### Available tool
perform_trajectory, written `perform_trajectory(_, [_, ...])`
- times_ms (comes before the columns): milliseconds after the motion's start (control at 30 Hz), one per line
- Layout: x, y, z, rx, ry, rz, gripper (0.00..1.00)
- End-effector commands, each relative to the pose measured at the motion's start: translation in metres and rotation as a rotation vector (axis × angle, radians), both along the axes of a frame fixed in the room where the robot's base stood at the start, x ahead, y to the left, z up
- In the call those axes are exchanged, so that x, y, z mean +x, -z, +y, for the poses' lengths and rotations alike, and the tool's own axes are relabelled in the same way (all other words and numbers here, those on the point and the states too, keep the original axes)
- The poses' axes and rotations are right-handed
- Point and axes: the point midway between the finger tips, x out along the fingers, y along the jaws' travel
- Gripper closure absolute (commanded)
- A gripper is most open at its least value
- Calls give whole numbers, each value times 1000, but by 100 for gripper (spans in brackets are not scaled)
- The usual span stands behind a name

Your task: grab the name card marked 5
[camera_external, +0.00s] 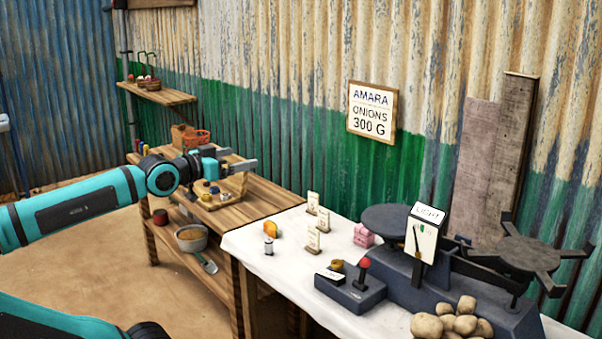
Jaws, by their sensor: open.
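Three small upright cream name cards stand on the white cloth: a back one (312,202), a middle one (323,219) and a front one (314,241). Their marks are too small to read, so I cannot tell which one is 5. My gripper (245,172) is open, with nothing visible between its fingers. It is over the wooden side table, to the left of and apart from the cards.
The wooden side table (262,203) bears small weights and an orange basket (196,138). On the white cloth (262,288) are a pink block (363,236), an orange item (272,230), a red-knobbed lever box (350,291), a dark balance (445,287) and several potatoes (466,325).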

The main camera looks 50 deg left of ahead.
Motion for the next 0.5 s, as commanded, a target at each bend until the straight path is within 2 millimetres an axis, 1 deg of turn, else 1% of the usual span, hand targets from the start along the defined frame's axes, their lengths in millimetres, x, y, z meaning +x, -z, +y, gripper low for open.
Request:
perform_trajectory(33, [0, 0, 0, 0, 0, 0, 14])
perform_trajectory(100, [0, 0, 0, 0, 0, 0, 25])
perform_trajectory(367, [1, 0, 0, 0, 0, 1, 25])
perform_trajectory(467, [6, -1, 1, 2, -3, 16, 25])
perform_trajectory(500, [11, -2, 2, 3, -6, 30, 25])
